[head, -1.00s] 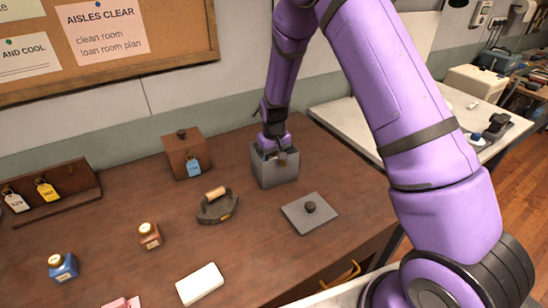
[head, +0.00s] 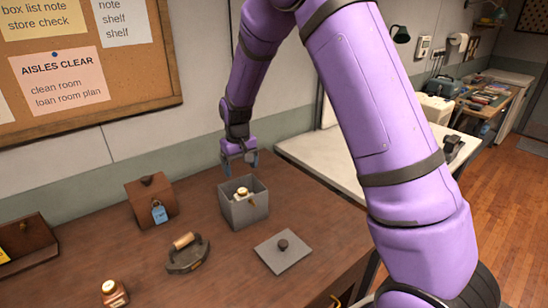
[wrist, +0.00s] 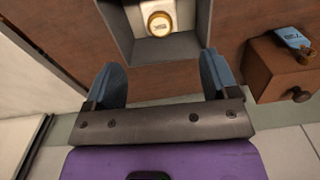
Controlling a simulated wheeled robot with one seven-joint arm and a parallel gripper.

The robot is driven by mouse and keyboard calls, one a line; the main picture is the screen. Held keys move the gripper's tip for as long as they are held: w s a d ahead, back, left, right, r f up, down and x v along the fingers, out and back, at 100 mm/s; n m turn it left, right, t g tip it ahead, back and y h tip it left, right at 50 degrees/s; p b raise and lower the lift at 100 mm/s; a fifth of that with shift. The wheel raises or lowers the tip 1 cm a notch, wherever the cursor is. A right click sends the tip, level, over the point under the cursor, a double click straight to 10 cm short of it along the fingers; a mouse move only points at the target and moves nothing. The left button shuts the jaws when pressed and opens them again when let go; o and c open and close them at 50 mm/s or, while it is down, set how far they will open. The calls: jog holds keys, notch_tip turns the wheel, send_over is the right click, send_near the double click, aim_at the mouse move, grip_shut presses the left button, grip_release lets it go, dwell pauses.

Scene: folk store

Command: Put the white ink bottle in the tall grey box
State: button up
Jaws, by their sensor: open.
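The tall grey box (head: 243,211) stands open on the brown table. The white ink bottle (head: 242,193) is inside it, with its gold cap facing up. In the wrist view the bottle's cap (wrist: 160,24) shows within the walls of the grey box (wrist: 183,47). My gripper (head: 240,160) is open and empty, above and behind the box, apart from the bottle. Its two blue fingertips (wrist: 165,75) stand wide apart in the wrist view. A grey lid (head: 282,252) with a dark knob lies flat on the table in front of the box.
A brown wooden box (head: 152,200) with a blue tag stands left of the grey box. A white table (head: 330,145) is at the right.

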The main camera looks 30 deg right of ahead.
jog(key=s+d+r+t, duration=0.1)
jog(key=s+d+r, duration=0.1)
jog(key=s+r, duration=0.65)
jog(key=s+d+r+t, duration=0.2)
jog(key=s+r, duration=0.4)
jog(key=r, duration=0.5)
jog(key=s+d+r+t, duration=0.1)
jog(key=s+r, duration=0.2)
jog(key=s, duration=0.7)
jog(key=s+d+r+m+t, duration=0.1)
jog(key=s+d+r, duration=0.1)
jog(key=s, duration=0.9)
jog(key=shift+s+r, duration=0.3)
jog(key=shift+r, duration=0.15)
